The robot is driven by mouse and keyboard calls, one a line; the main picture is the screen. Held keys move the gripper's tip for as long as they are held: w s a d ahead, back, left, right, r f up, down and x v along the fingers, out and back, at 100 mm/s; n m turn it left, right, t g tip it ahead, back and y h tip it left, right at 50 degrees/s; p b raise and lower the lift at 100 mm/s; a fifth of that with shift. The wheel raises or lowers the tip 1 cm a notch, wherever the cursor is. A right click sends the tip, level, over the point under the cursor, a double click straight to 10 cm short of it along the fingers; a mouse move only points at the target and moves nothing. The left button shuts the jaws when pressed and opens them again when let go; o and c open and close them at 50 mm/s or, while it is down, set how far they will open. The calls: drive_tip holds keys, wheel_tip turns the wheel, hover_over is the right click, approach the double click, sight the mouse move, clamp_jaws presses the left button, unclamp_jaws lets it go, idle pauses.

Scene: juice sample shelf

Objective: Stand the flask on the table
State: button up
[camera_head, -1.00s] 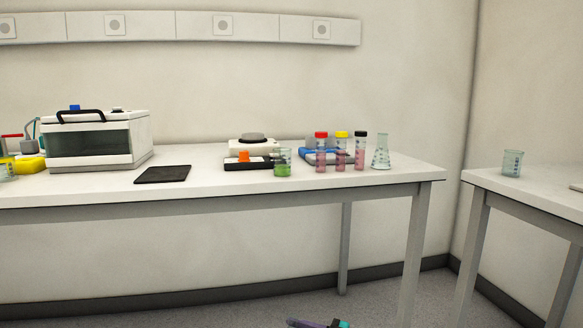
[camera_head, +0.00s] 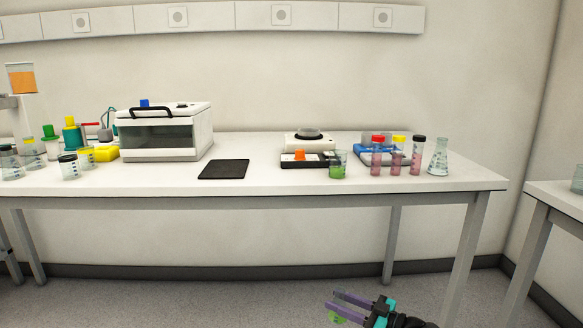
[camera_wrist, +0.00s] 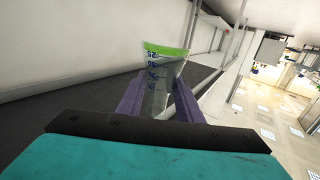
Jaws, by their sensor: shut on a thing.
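The flask (camera_wrist: 163,72) is clear, with blue marks and a green band at its wide end. It sits between the purple fingers of my gripper (camera_wrist: 158,100) in the wrist view, and they are shut on it. In the head view my gripper (camera_head: 333,300) is low at the bottom edge, in front of the table and below its top. The white table (camera_head: 265,182) stands beyond. Another conical flask (camera_head: 438,160), clear, stands upright near its right end.
A green-filled beaker (camera_head: 337,166), several capped pink tubes (camera_head: 396,160) and a scale (camera_head: 308,143) stand right of centre. A black mat (camera_head: 224,169) lies near a white box (camera_head: 165,135). Several containers crowd the left. The table's front strip is clear between mat and beaker.

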wheel_tip(320, 180, up, 29)
drive_tip(key=p, duration=2.8)
drive_tip(key=shift+d, duration=0.15)
drive_tip(key=shift+s+r, duration=0.1)
